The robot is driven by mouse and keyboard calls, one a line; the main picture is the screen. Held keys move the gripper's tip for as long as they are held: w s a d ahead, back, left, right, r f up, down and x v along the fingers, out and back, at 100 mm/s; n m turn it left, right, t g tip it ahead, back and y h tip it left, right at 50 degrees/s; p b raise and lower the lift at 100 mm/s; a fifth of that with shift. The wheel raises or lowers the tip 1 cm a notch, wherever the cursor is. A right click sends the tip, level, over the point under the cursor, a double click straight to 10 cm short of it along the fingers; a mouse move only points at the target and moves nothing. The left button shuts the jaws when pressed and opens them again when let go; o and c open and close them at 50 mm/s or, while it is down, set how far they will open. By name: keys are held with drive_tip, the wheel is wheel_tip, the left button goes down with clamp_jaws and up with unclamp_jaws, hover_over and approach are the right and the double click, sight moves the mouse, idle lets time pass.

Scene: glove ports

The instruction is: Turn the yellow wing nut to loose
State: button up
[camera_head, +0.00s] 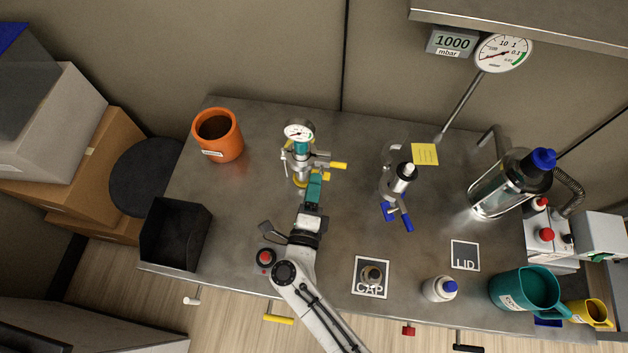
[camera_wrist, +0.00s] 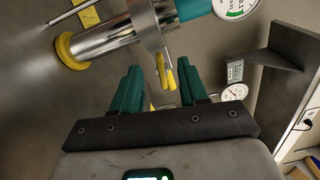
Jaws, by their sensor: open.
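In the wrist view a yellow wing nut (camera_wrist: 170,78) sits on a metal clamp (camera_wrist: 150,28) around a shiny pipe fitting (camera_wrist: 104,42). My gripper (camera_wrist: 160,78) is open, with its teal fingers on either side of the wing nut. Whether either finger touches it I cannot tell. In the head view my gripper (camera_head: 314,184) is close in front of the fitting with the round gauge (camera_head: 299,131) and teal collar. A yellow ring (camera_head: 299,182) is at the fitting's foot.
An orange pot (camera_head: 217,136) and a black bin (camera_head: 175,233) stand left. A second fitting with blue handles (camera_head: 399,190) stands right. Bare bench (camera_head: 345,215) lies between.

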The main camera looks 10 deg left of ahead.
drive_tip(key=s+b, duration=0.1)
drive_tip(key=s, duration=0.8)
drive_tip(key=shift+a, duration=0.2)
